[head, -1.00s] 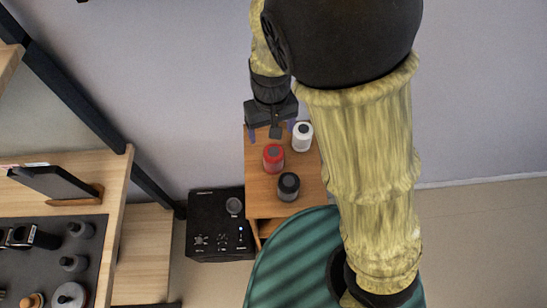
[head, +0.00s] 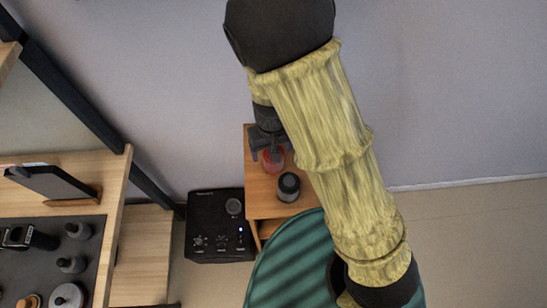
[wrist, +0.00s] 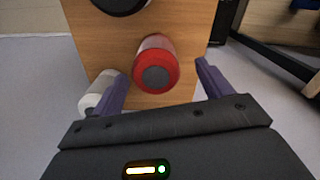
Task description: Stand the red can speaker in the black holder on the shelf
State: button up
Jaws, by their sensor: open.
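The red can speaker (head: 273,161) stands upright on a small wooden cabinet (head: 258,203), partly covered by my gripper (head: 271,151). In the wrist view the red can (wrist: 156,70), with its dark round top, lies ahead between the two purple fingers of my gripper (wrist: 161,71). The fingers are spread and empty, with a gap on each side of the can. The wooden shelf (head: 118,185) is at the left of the head view. I cannot tell which dark item there, if any, is the black holder.
A black can (head: 288,187) stands close to the red one. A white can (wrist: 98,95) is left of it in the wrist view. A black box with knobs (head: 215,222) sits between cabinet and shelf. A tablet (head: 52,182) and several small items occupy the shelf.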

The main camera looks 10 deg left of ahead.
jog(key=f, duration=0.4)
jog(key=shift+w+d+f, duration=0.25)
jog(key=shift+d, duration=0.05)
jog(key=shift+a+f, duration=0.1)
jog(key=shift+f, duration=0.2)
jog(key=shift+s, duration=0.2)
jog(key=shift+w, duration=0.1)
jog(key=c, duration=1.3)
jog(key=shift+r, duration=0.15)
jog(key=shift+c, duration=0.2)
notch_tip(320, 180, up, 10)
jog(key=shift+f+p, duration=0.1)
jog(key=shift+p, duration=0.45)
